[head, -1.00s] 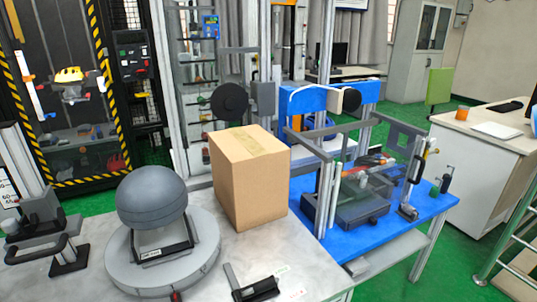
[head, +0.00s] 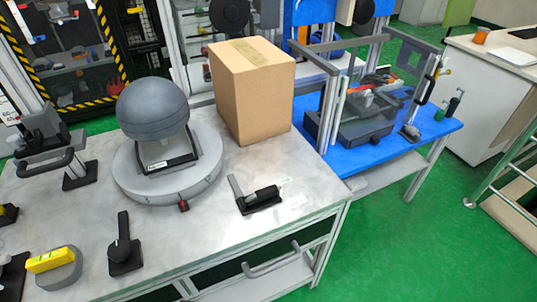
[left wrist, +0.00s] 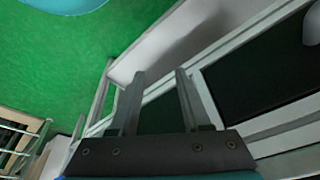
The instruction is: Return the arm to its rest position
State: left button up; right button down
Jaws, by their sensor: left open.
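My left gripper (left wrist: 160,105) shows in the left wrist view with its two fingers apart and nothing between them. It hangs over the green floor and the white frame of the workbench. Neither arm nor gripper shows in the head view. My right gripper is in no view.
A grey workbench (head: 225,225) carries a cardboard box (head: 250,95), a dark dome on a round base (head: 160,135), a small black clamp (head: 260,198) and a yellow level (head: 50,260). A blue table (head: 430,128) with a framed rig stands to the right. Green floor (head: 410,240) is clear at front right.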

pick_arm(q)
jog(key=s+a+f, duration=0.2)
jog(key=s+f, duration=0.2)
jog(key=f, duration=0.3)
jog(key=s+a+f+b, duration=0.1)
jog(key=s+f, duration=0.3)
jog(key=f, duration=0.4)
jog(key=s+a+f+b, duration=0.1)
jog(key=s+a+f, duration=0.2)
jog(key=s+f, duration=0.2)
notch_tip(320, 180, down, 4)
jog(key=shift+a+r+g+y, duration=0.25)
jog(key=shift+a+g+y, duration=0.05)
jog(key=shift+a+g, duration=0.1)
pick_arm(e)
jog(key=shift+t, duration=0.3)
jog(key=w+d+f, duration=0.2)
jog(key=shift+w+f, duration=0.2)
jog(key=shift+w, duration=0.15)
pick_arm(q)
jog(key=shift+d, duration=0.1)
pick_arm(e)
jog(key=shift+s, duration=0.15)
